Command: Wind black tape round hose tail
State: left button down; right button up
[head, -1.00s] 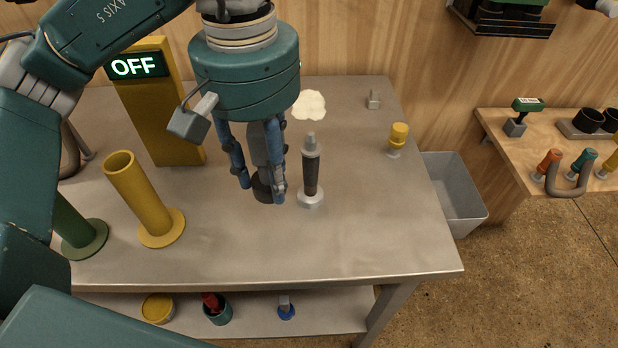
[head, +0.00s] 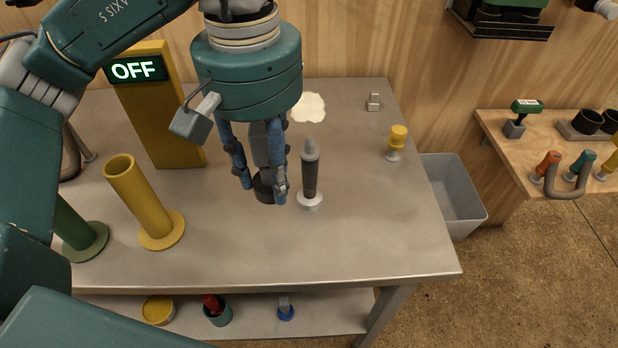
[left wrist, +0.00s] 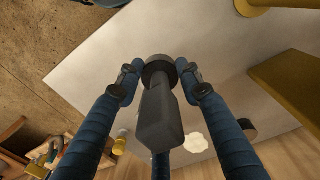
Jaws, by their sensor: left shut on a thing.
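My left gripper (head: 263,190) has its blue fingers shut around a dark grey tool (left wrist: 160,118) with a round black end (head: 263,189), which looks like the black tape. The black end also shows between the fingertips in the left wrist view (left wrist: 157,68). The tool hangs upright above the steel table. The hose tail (head: 310,178) appears to be the upright piece just right of the gripper, with a grey tapered top, a dark lower body and a pale round base. A gap separates it from the tape. I cannot make it out in the wrist view. My right gripper is not in view.
A yellow tube (head: 139,198) and a green tube (head: 76,232) stand left on the table (head: 330,250). A yellow post with an OFF sign (head: 165,115) stands behind. A yellow-topped piece (head: 397,140) stands right, near a grey bin (head: 458,200). The front middle is clear.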

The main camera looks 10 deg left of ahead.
aim_at(255, 130)
pick_arm(q)
jog(key=shift+s+r+p, duration=0.1)
jog(key=shift+r+p, duration=0.3)
jog(key=shift+r, duration=0.3)
notch_tip(255, 130, up, 2)
jog(key=shift+r+p, duration=0.1)
jog(key=shift+p, duration=0.85)
jog(key=shift+s+a+r+p, duration=0.1)
jog(key=shift+s+r+p, duration=0.1)
jog(key=shift+r+p, duration=0.45)
jog(key=shift+a+r, duration=0.1)
jog(key=shift+r, duration=0.2)
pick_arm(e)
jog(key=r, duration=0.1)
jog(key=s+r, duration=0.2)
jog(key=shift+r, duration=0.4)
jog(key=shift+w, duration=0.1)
